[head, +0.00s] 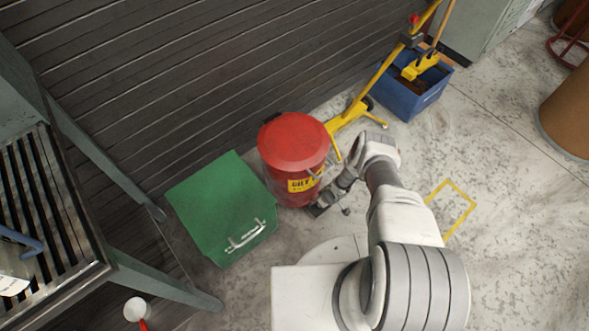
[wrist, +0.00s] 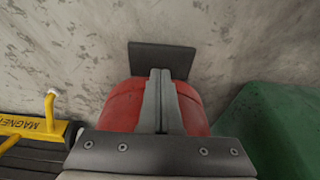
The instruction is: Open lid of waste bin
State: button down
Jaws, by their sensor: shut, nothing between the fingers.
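The red waste bin (head: 280,180) stands upright on the floor, with its round red lid (head: 293,140) down and a yellow label on its side. In the wrist view the bin's red body (wrist: 122,106) shows on both sides of my fingers. A dark flat plate (wrist: 182,60), which looks like the bin's foot pedal, sticks out at its base. My gripper (wrist: 160,74) is shut and empty, its fingertips overlapping the plate in the picture. I cannot tell whether they touch it. In the head view my arm reaches down on the bin's right side and the fingertips are hard to make out.
A green box (head: 218,195) with a white handle stands left of the bin. A yellow wheeled tool (head: 352,113) and a blue mop bucket (head: 408,98) are behind right. A dark slatted wall (head: 180,80) is behind the bin. The floor at right is mostly clear.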

jog(key=p+v, duration=0.5)
jog(key=v, duration=0.1)
jog(key=shift+s+d, duration=0.2)
jog(key=shift+s, duration=0.05)
dwell(0.3)
dwell(0.5)
